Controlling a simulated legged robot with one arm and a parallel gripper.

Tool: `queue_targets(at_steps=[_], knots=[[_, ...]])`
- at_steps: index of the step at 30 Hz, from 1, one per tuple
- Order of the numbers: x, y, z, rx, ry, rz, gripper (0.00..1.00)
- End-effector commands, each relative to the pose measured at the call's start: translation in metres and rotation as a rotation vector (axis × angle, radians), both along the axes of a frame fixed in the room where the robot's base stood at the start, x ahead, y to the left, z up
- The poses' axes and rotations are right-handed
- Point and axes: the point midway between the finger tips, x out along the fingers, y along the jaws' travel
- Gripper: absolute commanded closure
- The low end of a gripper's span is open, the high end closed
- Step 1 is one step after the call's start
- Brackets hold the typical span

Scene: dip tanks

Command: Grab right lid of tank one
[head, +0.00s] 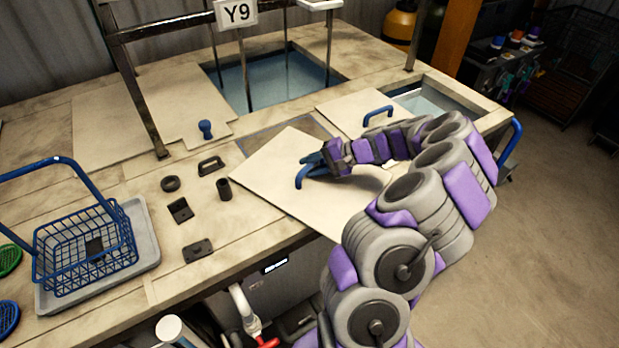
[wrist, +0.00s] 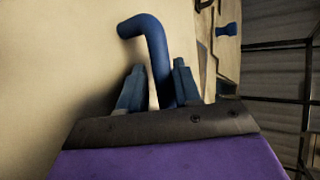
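A pale square lid (head: 262,172) with a blue bar handle (head: 299,180) lies skewed over the front tank opening, its near corner reaching past the table's front edge. My gripper (head: 312,160) is at this handle. In the wrist view, the bent blue handle (wrist: 150,40) runs down between my gripper's two fingers (wrist: 155,75). The fingers stand apart; a thin light gap shows between the left finger and the handle, and the right finger is close against it. My arm hides the lid's right part. I see no label saying which tank is tank one.
A second lid (head: 345,105) with a blue handle (head: 378,113) lies behind. A blue basket (head: 85,250) and several dark parts stand on the left. A metal post (head: 135,95) rises from the table.

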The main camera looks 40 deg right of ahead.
Motion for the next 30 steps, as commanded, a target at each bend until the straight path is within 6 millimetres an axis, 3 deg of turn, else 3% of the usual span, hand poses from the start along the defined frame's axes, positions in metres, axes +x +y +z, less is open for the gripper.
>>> queue_targets(at_steps=[4,15,30], knots=[[-0.001,0.002,0.001,-0.004,0.000,-0.003,0.64],[0.000,0.015,0.003,-0.016,0.002,0.001,1.00],[0.000,0.006,0.002,-0.010,0.001,-0.002,1.00]])
